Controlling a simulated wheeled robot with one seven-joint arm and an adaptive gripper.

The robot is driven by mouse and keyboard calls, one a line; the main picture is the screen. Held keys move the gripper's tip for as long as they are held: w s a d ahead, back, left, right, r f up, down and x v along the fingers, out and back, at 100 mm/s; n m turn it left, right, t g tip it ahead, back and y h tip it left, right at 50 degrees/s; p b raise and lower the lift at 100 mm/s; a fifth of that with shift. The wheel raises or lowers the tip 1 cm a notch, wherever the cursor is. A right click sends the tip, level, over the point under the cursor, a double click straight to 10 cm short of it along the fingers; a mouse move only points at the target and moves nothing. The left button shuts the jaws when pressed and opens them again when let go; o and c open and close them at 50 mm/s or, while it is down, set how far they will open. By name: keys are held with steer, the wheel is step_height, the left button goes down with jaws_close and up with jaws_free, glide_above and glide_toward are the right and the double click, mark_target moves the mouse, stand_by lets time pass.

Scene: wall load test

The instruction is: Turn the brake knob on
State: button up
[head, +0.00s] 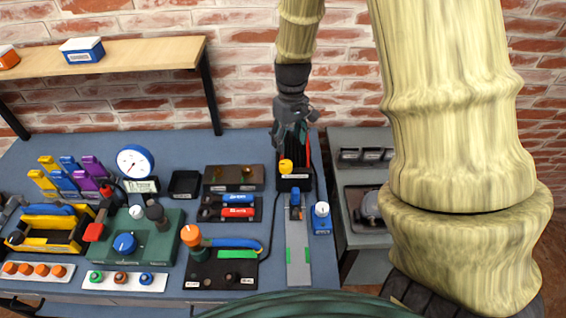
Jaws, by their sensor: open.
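Which control is the brake knob I cannot tell, as labels are too small to read. My gripper is apart from these three.
A round white gauge (134,162) stands at the back left. Left are a yellow-black toolbox (46,230) and coloured bins (75,180). A wooden shelf (130,57) is above. A grey side table (345,178) stands right. My pale arm link hides much of the right.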

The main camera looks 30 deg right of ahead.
mark_target(286, 164)
steer(key=shift+w+a+f, duration=0.1)
steer(key=shift+a+f, duration=0.15)
steer(key=shift+f, duration=0.1)
steer(key=shift+a+f+p, duration=0.15)
steer(key=shift+f+p, duration=1.6)
steer(key=shift+f, duration=3.25)
steer(key=shift+c, duration=0.3)
